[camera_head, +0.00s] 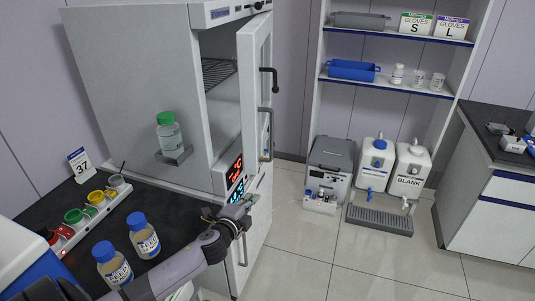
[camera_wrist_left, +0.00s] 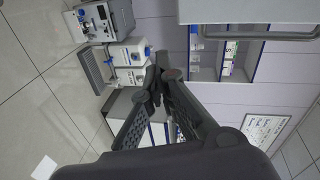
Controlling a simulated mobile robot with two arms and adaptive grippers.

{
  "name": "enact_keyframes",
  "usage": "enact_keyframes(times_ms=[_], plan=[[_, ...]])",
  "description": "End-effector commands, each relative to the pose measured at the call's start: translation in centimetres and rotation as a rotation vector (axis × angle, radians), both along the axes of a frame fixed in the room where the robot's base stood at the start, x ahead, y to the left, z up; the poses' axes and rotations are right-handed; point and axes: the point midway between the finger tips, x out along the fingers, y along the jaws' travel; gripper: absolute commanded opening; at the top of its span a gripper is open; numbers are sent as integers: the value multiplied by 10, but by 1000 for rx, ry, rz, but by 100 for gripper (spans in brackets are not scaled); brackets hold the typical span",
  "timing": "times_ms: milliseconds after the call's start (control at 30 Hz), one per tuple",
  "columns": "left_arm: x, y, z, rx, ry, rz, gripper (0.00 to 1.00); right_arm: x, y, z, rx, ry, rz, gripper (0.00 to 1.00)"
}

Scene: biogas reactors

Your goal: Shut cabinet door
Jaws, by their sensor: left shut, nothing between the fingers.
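The white cabinet (camera_head: 140,80) stands at the back left, its upper door (camera_head: 255,75) swung open toward the right. A wire shelf (camera_head: 218,72) shows inside through the gap. The door has dark and grey handles (camera_head: 265,120) on its outer face. My left gripper (camera_head: 246,203) is shut and empty, just below the red and blue displays, in front of the cabinet's lower part; I cannot tell whether it touches. In the left wrist view its closed fingers (camera_wrist_left: 156,78) point away from the camera, and a pale panel with a grey bar handle (camera_wrist_left: 262,36) shows at the top right. My right gripper is out of view.
Two blue-capped bottles (camera_head: 145,236) and a rack of coloured jars (camera_head: 85,215) stand on the dark counter beside my left arm. A green-capped bottle (camera_head: 169,132) sits on the cabinet's side bracket. Dispensers (camera_head: 375,160) stand at the back. Tiled floor (camera_head: 320,245) right of the door is clear.

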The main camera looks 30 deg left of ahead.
Motion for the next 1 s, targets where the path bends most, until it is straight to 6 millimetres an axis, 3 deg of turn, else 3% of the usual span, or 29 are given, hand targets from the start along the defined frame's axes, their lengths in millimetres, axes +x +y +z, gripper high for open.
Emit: enact_keyframes(times_ms=[33, 100, 233, 433, 900, 1000], plan=[[6, -5, 36, 53, -57, -26, 0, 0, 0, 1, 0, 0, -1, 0], [10, -11, 70, 109, -113, -50, 0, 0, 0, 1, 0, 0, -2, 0], [13, -18, 103, 162, -167, -69, 0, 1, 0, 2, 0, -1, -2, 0], [28, -16, 108, 167, -174, -69, 0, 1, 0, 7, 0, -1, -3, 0], [105, -8, 107, 163, -173, -69, 0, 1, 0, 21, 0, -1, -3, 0], [110, 0, 106, 165, -169, -68, 0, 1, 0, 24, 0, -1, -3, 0]])
